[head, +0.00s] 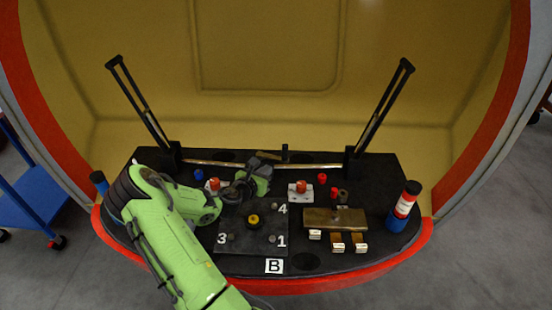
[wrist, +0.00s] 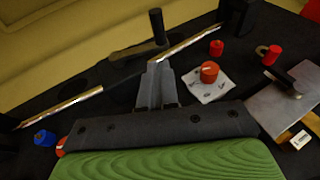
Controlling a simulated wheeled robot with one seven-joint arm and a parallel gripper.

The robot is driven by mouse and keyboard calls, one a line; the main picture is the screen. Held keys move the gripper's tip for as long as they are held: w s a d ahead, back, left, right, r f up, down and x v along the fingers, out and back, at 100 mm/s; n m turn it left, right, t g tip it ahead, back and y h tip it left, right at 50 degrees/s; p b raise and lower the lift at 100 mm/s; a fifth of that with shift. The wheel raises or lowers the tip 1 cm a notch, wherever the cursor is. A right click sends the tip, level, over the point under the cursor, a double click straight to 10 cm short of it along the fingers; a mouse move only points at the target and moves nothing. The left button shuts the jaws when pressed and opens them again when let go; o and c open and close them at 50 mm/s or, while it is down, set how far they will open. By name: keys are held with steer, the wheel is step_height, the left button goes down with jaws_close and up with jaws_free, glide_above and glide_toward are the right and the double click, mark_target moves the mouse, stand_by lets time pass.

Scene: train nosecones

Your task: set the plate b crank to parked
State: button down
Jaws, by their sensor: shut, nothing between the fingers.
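The dark square plate marked B (head: 238,255) lies at the front middle of the console, with a yellow-topped knob (head: 253,220) at its centre and figures 1, 3 and 4 at its corners. A flat brass lever with an upright black handle (head: 285,152) stands behind it at the back rod. It also shows in the wrist view as a handle (wrist: 157,27) on a brass arm; I cannot tell whether this is the crank. My gripper (wrist: 157,70) is shut and empty. Its fingertips appear near the brass rod, just below the lever; contact is unclear.
Two black levers (head: 386,105) (head: 138,102) rise at the back corners, joined by the brass rod (wrist: 62,108). A red knob on a white base (wrist: 209,73) is right of my fingers.

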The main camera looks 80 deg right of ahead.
mark_target(286, 152)
steer(key=x, duration=0.3)
steer(key=b+x, duration=0.1)
steer(key=x, duration=0.2)
steer(key=b+x, duration=0.1)
steer(key=x, duration=0.3)
steer(key=shift+d+r, duration=0.2)
steer(key=shift+r, duration=0.15)
steer(key=shift+d, duration=0.35)
steer(key=shift+s+r, duration=0.1)
steer(key=shift+s+d+r+p, duration=0.25)
steer(key=shift+d+p, duration=0.2)
steer(key=shift+p, duration=0.45)
steer(key=shift+p+x, duration=0.65)
steer(key=shift+x, duration=0.25)
steer(key=shift+s+r, duration=0.1)
steer(key=shift+s, duration=0.05)
